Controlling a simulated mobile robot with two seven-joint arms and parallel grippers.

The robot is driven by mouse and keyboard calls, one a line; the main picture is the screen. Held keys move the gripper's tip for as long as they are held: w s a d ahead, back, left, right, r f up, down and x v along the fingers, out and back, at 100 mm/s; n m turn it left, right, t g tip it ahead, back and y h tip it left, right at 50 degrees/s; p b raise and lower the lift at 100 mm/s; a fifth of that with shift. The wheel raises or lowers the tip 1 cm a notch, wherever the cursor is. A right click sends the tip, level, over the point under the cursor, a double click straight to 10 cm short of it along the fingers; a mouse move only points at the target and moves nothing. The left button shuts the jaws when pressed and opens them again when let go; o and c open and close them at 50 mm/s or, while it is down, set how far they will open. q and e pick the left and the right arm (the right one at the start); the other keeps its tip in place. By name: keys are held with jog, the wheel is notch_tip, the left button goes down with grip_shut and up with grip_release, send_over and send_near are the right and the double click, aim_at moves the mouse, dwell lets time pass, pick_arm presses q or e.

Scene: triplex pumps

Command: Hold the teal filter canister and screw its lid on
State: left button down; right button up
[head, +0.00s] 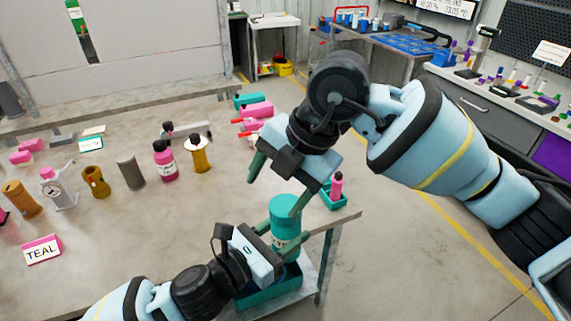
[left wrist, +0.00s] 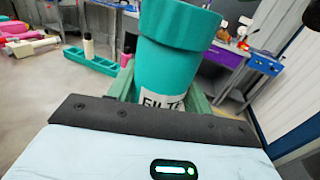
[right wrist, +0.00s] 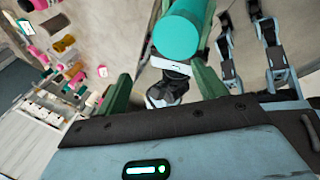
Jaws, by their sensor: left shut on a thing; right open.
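The teal filter canister (head: 286,241) stands upright near the table's right corner, with a white label on its side. Its wider teal top, which looks like the lid (head: 285,207), sits on the body; I cannot tell how tightly. Both show in the left wrist view, the lid (left wrist: 180,28) above the labelled body (left wrist: 165,72). My left gripper (head: 279,240) is shut on the canister body below the lid. My right gripper (head: 277,188) is open just above the lid, its fingers apart.
A teal tray (head: 262,299) is below the canister. A teal holder with a pink bottle (head: 336,188) stands close to the right gripper. The table's middle is clear.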

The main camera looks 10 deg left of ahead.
jog(key=n, duration=0.5)
jog(key=shift+s+a+h, duration=0.15)
jog(key=shift+a+h, duration=0.05)
jog(key=shift+h, duration=0.1)
jog(key=n, duration=0.4)
jog(key=shift+r+n+h, duration=0.15)
jog(key=shift+n+h, duration=0.15)
jog(key=shift+n, duration=0.1)
jog(key=n, duration=0.4)
jog(key=shift+a+r+n+h, duration=0.1)
jog(key=shift+n+h, duration=0.2)
jog(key=n, duration=0.4)
jog(key=shift+r+n+h, duration=0.15)
jog(key=shift+n+h, duration=0.15)
jog(key=n, duration=0.5)
jog(key=shift+d+r+n+h, duration=0.2)
jog(key=shift+n+h, duration=0.2)
jog(key=n, duration=0.4)
jog(key=shift+w+d+r+h, duration=0.2)
jog(key=shift+w+r+h, duration=0.1)
jog(key=shift+w, duration=0.1)
jog(key=n, duration=0.4)
jog(key=shift+w+d+r+n+h, duration=0.2)
jog(key=shift+r+n+h, duration=0.05)
jog(key=shift+n+h, duration=0.05)
jog(key=n, duration=0.4)
jog(key=shift+w+d+r+n+h, duration=0.25)
jog(key=shift+w+r+n+h, duration=0.05)
jog(key=shift+r, duration=0.05)
